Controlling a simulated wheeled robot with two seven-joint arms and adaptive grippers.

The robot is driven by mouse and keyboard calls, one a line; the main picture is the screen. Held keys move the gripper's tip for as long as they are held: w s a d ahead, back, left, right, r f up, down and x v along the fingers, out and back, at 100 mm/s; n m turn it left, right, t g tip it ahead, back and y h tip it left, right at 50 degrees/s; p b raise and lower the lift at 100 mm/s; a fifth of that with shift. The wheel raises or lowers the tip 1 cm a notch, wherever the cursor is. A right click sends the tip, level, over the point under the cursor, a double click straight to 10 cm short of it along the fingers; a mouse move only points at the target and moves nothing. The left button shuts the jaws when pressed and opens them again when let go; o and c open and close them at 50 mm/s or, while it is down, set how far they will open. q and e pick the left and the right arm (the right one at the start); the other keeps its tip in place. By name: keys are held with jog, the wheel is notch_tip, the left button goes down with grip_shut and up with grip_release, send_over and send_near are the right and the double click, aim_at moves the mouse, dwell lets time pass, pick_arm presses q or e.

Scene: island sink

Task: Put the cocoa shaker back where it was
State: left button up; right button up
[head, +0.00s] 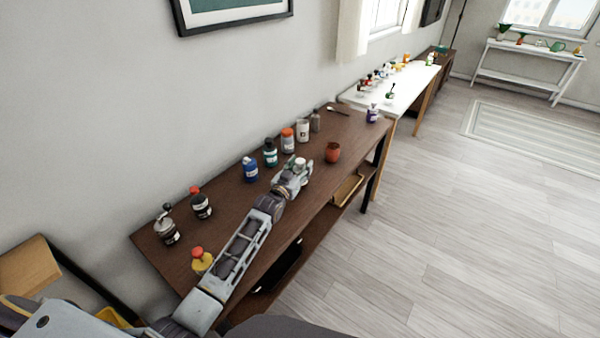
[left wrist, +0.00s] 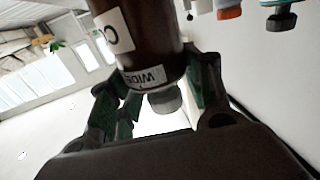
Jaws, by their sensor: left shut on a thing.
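My left gripper (head: 295,176) is shut on the cocoa shaker above the middle of the brown wooden table. In the left wrist view the shaker (left wrist: 142,42) is a dark brown cylinder with a pale "C" label, a "WIDE" label and a grey cap; this picture is upside down. The green fingers (left wrist: 160,98) stand on both sides of it. In the head view only its pale cap (head: 300,163) shows clearly; the gripper hides the body. I cannot tell whether its base touches the table. My right gripper is not in view.
Along the wall side of the table (head: 235,205) stand a grinder (head: 166,232), a blue jar (head: 250,170), a teal jar (head: 270,156), an orange-lidded jar (head: 287,141) and others. A yellow jar (head: 202,262) stands near my arm. A reddish cup (head: 332,153) is right of the gripper.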

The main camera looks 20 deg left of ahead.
pick_arm(q)
jog(key=shift+f, duration=1.1)
jog(key=shift+f, duration=0.1)
jog(key=o, duration=1.1)
jog(key=shift+s, duration=0.1)
jog(key=shift+s+a, duration=0.3)
jog(key=shift+s, duration=1.65)
jog(key=shift+s+a, duration=0.35)
jog(key=shift+s, duration=1.6)
jog(key=shift+s+a, duration=0.3)
jog(key=shift+s, duration=1.65)
